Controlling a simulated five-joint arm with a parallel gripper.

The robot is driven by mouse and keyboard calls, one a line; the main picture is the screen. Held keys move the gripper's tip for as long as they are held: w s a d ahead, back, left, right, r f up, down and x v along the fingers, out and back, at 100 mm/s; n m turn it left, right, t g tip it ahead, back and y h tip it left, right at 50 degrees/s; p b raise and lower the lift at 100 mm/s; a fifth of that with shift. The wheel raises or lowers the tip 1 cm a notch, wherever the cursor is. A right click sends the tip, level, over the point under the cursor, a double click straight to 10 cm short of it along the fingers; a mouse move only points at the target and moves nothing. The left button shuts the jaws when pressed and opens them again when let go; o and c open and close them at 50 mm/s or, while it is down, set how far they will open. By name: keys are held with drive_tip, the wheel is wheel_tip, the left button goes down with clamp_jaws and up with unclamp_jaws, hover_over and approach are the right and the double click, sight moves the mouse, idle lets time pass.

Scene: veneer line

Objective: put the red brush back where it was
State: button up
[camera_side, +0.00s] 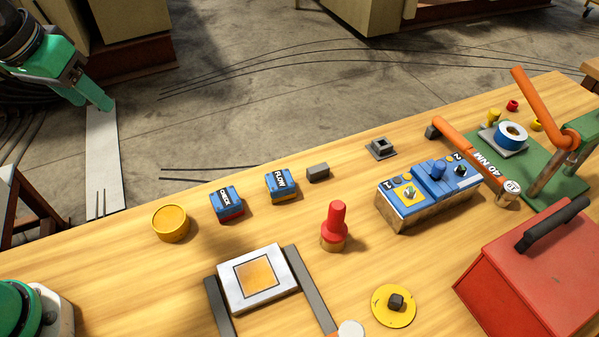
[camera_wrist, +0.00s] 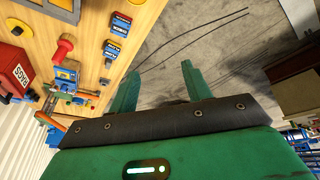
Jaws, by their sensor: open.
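The red brush (camera_side: 334,222) stands upright on the wooden table, with a red handle above a tan round base. In the wrist view the red brush (camera_wrist: 63,47) shows at the upper left. My gripper (camera_side: 102,103) is at the upper left of the side view, beyond the table's far edge and over the floor, well away from the brush. In the wrist view my gripper (camera_wrist: 160,74) has its two green fingers spread apart with nothing between them. No mark for the brush's earlier place can be told for sure.
Near the brush are a white panel (camera_side: 246,293), a blue block unit (camera_side: 418,193), a yellow disc (camera_side: 380,312) and a red toolbox (camera_side: 515,275). A yellow cup (camera_side: 170,222), CHECK block (camera_side: 227,205), FLOW block (camera_side: 281,187) and grey socket (camera_side: 380,149) line the far side.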

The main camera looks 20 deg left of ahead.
drive_tip(key=s+a+f+t, duration=0.1)
drive_tip(key=s+a+f, duration=0.3)
drive_tip(key=s+a, duration=0.2)
drive_tip(key=shift+s+a+f+y, duration=0.15)
drive_tip(key=shift+s+f+y, duration=0.2)
drive_tip(key=shift+s, duration=0.6)
